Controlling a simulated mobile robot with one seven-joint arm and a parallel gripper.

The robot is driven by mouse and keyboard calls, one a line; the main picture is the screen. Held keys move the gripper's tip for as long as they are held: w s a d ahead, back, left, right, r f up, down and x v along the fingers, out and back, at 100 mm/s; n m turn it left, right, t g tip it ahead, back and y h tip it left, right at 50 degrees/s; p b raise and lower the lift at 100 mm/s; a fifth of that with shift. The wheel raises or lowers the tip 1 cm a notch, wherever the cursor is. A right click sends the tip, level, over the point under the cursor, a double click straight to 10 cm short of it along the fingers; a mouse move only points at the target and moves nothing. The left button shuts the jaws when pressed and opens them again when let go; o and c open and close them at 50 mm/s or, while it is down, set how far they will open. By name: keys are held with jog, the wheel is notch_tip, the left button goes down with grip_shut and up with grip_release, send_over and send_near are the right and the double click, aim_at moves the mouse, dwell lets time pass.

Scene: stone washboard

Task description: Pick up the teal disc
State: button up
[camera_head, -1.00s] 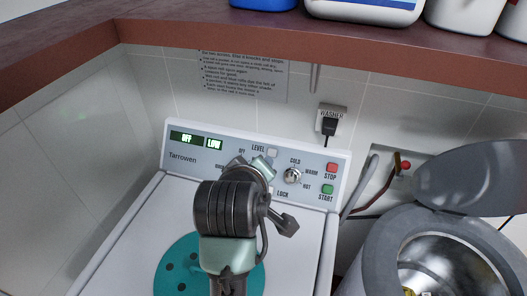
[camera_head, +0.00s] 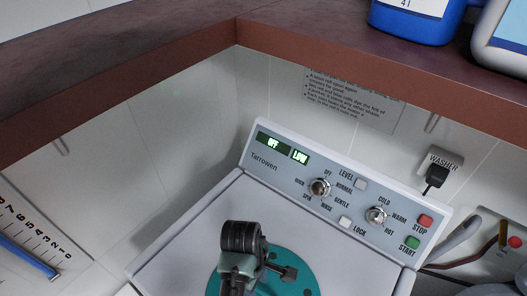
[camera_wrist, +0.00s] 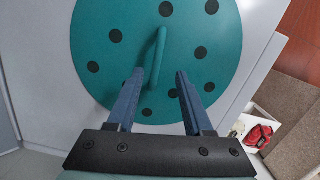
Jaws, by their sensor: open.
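The teal disc (camera_head: 301,264) lies on the white top of the washer (camera_head: 190,245), partly hidden behind my arm in the head view. In the wrist view the disc (camera_wrist: 205,65) fills the upper middle, round with several black dots and a raised teal bar handle (camera_wrist: 158,48). My gripper (camera_wrist: 160,76) is open, its two blue fingers pointing at the disc. The near end of the handle shows between the fingertips. I cannot tell how far the fingertips are above the disc. Nothing is held. The fingers are hidden in the head view.
The washer's control panel (camera_head: 335,195) rises behind the disc, with knobs and red and green buttons. A brown shelf (camera_head: 180,60) runs above with a blue container (camera_head: 415,22). A red-and-white item (camera_wrist: 258,136) is low at right in the wrist view.

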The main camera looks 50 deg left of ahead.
aim_at(263, 293)
jog(key=shift+w+d+f+p, duration=0.15)
jog(key=shift+f+p, duration=0.1)
jog(key=shift+f, duration=0.6)
jog(key=shift+w+d+f+p, duration=0.1)
jog(key=shift+w+f+p, duration=0.1)
jog(key=shift+f, duration=0.7)
jog(key=shift+w+d+f+p, duration=0.15)
jog(key=shift+f+p, duration=0.1)
jog(key=shift+f, duration=0.6)
grip_shut()
